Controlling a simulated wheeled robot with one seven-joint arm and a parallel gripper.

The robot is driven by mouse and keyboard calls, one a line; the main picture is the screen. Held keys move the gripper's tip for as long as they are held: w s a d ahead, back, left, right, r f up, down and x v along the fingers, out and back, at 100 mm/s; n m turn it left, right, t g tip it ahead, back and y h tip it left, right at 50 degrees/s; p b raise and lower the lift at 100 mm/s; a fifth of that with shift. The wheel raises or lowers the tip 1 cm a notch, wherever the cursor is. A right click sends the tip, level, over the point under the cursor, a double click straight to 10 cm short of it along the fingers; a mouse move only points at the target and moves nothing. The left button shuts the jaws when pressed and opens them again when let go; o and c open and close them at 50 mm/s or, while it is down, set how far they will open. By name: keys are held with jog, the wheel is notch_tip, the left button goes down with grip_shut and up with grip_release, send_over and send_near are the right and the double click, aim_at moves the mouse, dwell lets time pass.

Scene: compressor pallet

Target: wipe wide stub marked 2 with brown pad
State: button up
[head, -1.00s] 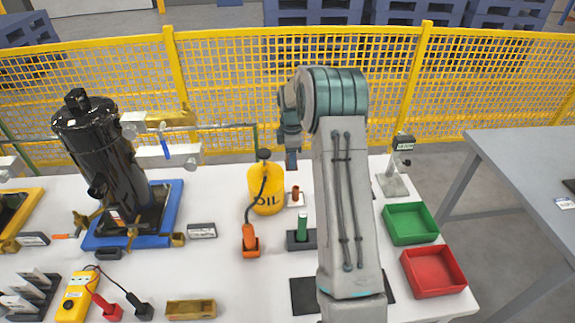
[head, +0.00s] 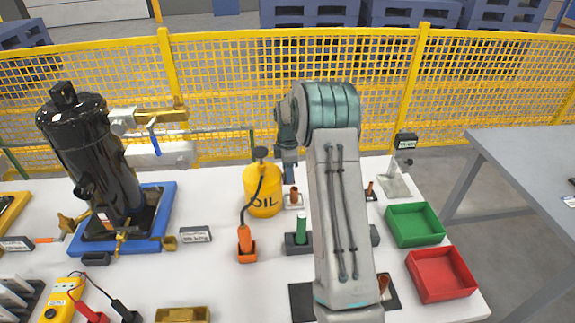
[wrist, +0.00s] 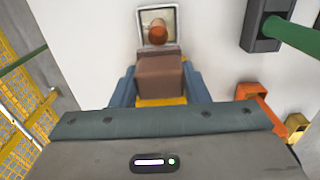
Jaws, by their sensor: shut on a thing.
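My gripper (wrist: 160,88) is shut on the brown pad (wrist: 160,75), held between its blue fingers. In the head view my gripper (head: 290,170) points down just above a copper stub (head: 294,196) on a small pale square plate. The same stub appears in the wrist view (wrist: 158,32), just beyond the pad's far edge; I cannot tell whether they touch. A second, thinner-looking copper stub (head: 370,189) stands to the right, partly behind my arm. No number is readable on either stub, so I cannot tell which is marked 2.
A yellow oil can (head: 263,195) stands close left of the gripper. A green cylinder (head: 301,228) stands in a dark holder in front. Green (head: 415,225) and red (head: 441,275) trays lie to the right. A yellow mesh fence (head: 230,95) runs behind.

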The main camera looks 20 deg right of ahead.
notch_tip(320, 180, down, 5)
jog(key=shift+r+b, duration=0.2)
jog(key=shift+b, duration=0.9)
jog(key=shift+d+r, duration=0.2)
jog(key=shift+d, duration=0.15)
jog(key=shift+c, duration=0.3)
jog(key=shift+s+f, duration=0.15)
jog(key=shift+f, duration=0.05)
jog(key=r+p, duration=0.2)
jog(key=r, duration=0.1)
jog(key=shift+a+r, duration=0.3)
jog(key=shift+a, duration=0.1)
jog(key=shift+d+r+p, duration=0.1)
jog(key=shift+r+p, duration=1.3)
jog(key=shift+r, duration=0.95)
